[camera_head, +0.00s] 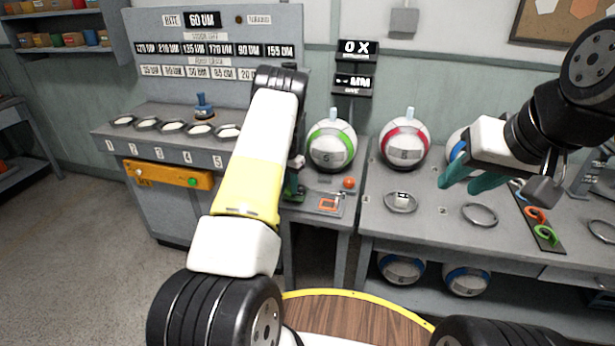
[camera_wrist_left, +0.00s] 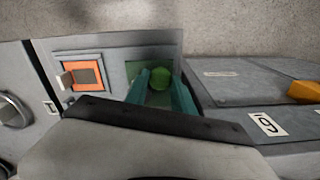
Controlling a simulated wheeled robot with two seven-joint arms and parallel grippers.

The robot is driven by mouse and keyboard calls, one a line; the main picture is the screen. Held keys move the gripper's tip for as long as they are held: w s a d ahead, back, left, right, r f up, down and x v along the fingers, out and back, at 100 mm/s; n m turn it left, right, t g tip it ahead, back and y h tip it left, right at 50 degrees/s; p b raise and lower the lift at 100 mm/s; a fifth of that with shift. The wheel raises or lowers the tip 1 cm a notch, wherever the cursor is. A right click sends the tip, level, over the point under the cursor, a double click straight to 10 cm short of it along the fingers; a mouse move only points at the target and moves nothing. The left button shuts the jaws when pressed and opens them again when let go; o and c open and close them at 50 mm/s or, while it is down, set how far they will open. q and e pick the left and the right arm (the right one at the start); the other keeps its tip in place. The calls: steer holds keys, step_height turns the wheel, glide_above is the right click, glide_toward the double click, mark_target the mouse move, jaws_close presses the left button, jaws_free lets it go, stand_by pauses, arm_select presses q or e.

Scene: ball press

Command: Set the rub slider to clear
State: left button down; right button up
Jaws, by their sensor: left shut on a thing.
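My left gripper (camera_head: 293,190) reaches down onto the small grey console (camera_head: 318,222) from the left, partly hidden behind my own arm. In the left wrist view its teal fingers (camera_wrist_left: 160,92) are shut on a round green knob (camera_wrist_left: 160,78), which sits in a dark green patch of the panel. No slider label is readable, so I cannot tell the clear position. An orange-framed square (camera_head: 331,203) lies beside the knob; it also shows in the left wrist view (camera_wrist_left: 84,75). My right gripper (camera_head: 463,181) hangs above the right bench, open and empty.
An orange ball (camera_head: 349,183) sits on the console. Balls with a green band (camera_head: 332,146) and a red band (camera_head: 405,143) stand behind. Metal rings (camera_head: 400,202) and coloured clips (camera_head: 545,235) lie on the right bench. An orange box (camera_head: 168,175) fronts the left cabinet.

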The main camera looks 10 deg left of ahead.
arm_select(q)
steer(key=shift+w+a+r, duration=0.1)
steer(key=shift+a, duration=0.2)
steer(key=c, duration=1.1)
jaws_free()
steer(key=shift+o, duration=0.2)
